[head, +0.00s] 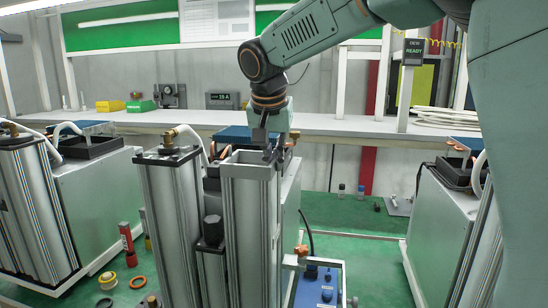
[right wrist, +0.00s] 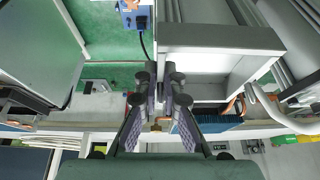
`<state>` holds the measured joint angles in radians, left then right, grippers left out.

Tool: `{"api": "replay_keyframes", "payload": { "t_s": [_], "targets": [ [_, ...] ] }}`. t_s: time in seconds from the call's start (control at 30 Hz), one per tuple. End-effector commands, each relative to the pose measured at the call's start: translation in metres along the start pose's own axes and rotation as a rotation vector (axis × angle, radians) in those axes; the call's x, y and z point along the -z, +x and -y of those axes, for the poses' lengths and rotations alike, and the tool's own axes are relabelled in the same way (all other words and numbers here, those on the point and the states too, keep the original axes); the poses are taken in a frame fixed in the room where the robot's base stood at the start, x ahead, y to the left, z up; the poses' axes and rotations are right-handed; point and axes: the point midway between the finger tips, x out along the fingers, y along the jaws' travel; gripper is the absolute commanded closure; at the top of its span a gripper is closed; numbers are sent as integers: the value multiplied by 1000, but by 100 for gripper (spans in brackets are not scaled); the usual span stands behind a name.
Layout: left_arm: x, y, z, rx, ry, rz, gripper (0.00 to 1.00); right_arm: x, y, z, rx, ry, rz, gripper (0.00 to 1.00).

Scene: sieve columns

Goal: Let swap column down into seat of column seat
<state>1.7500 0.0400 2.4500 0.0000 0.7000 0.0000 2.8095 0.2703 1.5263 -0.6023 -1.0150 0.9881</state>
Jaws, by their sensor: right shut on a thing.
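The swap column (head: 250,220) is a tall ribbed metal column with an open square top, upright in the middle of the head view. My right gripper (head: 270,150) comes down from above and is shut on the wall of its top rim. In the right wrist view, the two fingers (right wrist: 160,75) pinch the edge of the column's square rim (right wrist: 220,38). I cannot make out the column seat; the column's lower end runs out of the picture, so I cannot tell whether it touches a seat. My left gripper is not in view.
A capped column with a hose (head: 172,158) stands close on the left, with a black-topped cylinder (head: 212,230) between. A blue box (head: 318,285) stands at the right foot. Rings (head: 138,282) lie on the green floor. A long bench (head: 330,128) runs behind.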

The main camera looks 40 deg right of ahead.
Motion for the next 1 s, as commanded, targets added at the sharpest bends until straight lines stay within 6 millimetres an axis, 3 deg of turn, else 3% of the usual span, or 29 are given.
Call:
{"api": "replay_keyframes", "payload": {
  "t_s": [0.83,0.87,1.0],
  "targets": [
    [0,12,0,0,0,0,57,-4,12,0,5,3,-6,100],
    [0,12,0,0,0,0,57,-4,12,0,5,3,-6,91],
    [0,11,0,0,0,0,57,-4,12,0,4,2,-5,79]
  ]
}}
